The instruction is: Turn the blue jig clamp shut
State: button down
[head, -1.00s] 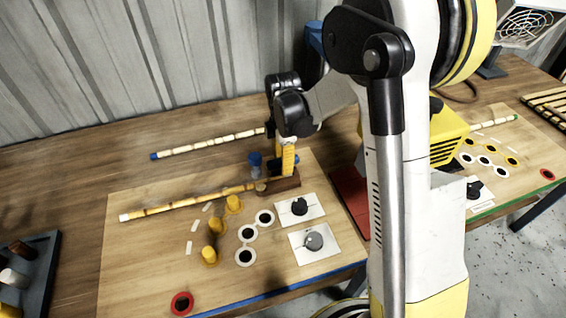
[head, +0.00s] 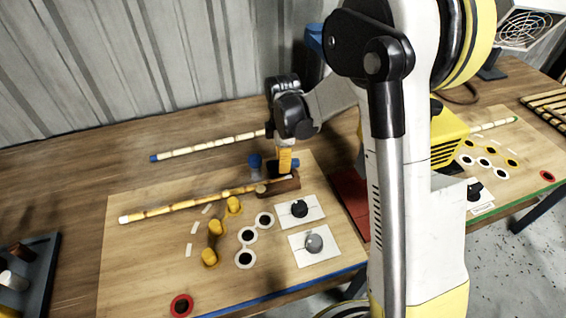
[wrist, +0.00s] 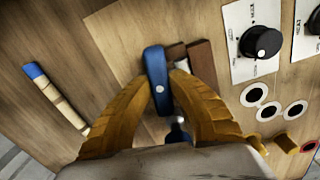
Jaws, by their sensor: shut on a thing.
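The blue jig clamp (wrist: 154,70) is a blue lever beside a dark brown block (wrist: 199,54) in the wrist view. My gripper (wrist: 168,82) is shut on the lever, with one yellow finger on each side. In the head view my gripper (head: 285,170) is at the brown block on the board, and only small parts of the clamp (head: 295,162) show around the fingers. A rattan cane (head: 180,204) with a white tip lies across the board, its right end at the block.
A blue post (head: 254,160) stands just left of the clamp. Yellow pegs (head: 215,227), ringed holes (head: 247,236) and two knob panels (head: 300,209) lie nearer the front. A blue-tipped cane (head: 205,144) lies behind the board. A dark tray (head: 38,270) is at left.

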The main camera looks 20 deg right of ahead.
jog(key=m, duration=0.4)
jog(key=shift+m, duration=0.3)
jog(key=m, duration=0.3)
jog(key=shift+m, duration=0.3)
jog(key=m, duration=0.4)
jog(key=shift+m, duration=1.8)
jog(key=c, duration=1.2)
grip_release()
